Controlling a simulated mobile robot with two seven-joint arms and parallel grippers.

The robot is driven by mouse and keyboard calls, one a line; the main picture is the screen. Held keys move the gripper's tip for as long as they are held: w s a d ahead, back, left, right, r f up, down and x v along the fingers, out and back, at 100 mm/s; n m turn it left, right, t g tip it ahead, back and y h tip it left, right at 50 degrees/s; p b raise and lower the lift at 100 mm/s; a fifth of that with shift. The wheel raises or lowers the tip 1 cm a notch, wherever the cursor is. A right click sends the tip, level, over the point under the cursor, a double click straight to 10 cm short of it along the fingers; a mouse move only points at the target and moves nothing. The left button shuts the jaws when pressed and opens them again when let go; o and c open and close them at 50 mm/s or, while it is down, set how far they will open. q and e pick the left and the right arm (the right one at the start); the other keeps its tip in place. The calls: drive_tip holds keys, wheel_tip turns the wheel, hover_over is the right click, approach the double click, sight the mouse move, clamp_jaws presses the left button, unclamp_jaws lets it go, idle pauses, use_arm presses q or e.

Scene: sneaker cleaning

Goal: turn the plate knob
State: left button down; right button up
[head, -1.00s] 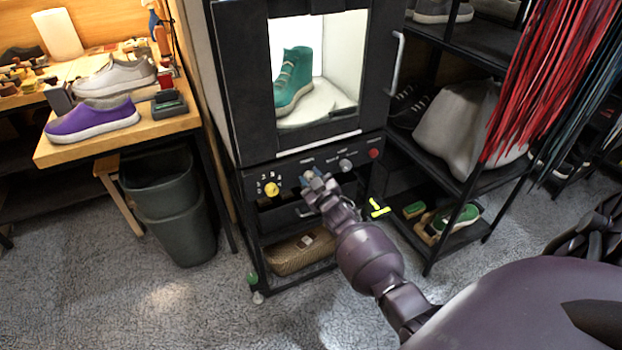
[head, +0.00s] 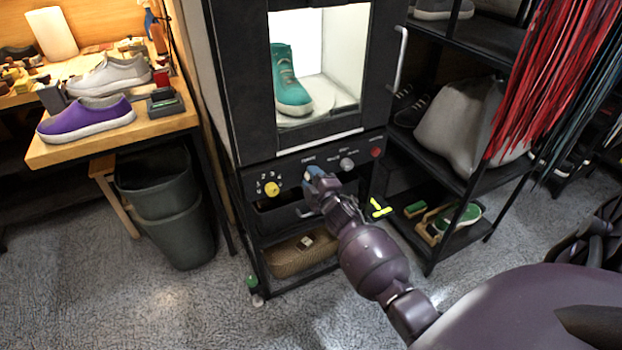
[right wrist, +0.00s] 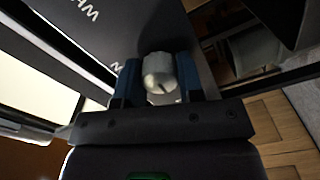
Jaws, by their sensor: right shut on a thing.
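The plate knob (right wrist: 158,72) is a small pale grey knob on the black front panel of the cabinet (head: 295,172). In the right wrist view it sits between the two blue fingers of my right gripper (right wrist: 159,82), which is shut on it. In the head view my right gripper (head: 316,186) is at the panel below the window and hides the knob. Behind the window a green high-top shoe (head: 291,88) stands on a pale round plate (head: 322,97). My left gripper is not in view.
A yellow numbered dial knob (head: 271,188) is left of my gripper; a grey knob (head: 347,164) and red button (head: 376,152) are right. A woven basket (head: 297,256) lies below. A workbench (head: 60,150) stands left, a shoe rack (head: 480,185) right.

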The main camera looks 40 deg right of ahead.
drive_tip(key=shift+f+n, duration=0.15)
drive_tip(key=shift+n, duration=0.25)
drive_tip(key=o, duration=0.9)
use_arm(q)
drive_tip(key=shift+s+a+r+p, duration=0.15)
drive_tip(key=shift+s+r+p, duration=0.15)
drive_tip(key=shift+p, duration=0.65)
use_arm(e)
drive_tip(key=shift+v, duration=5.45)
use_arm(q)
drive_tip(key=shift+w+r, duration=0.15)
use_arm(e)
drive_tip(key=shift+d, duration=0.1)
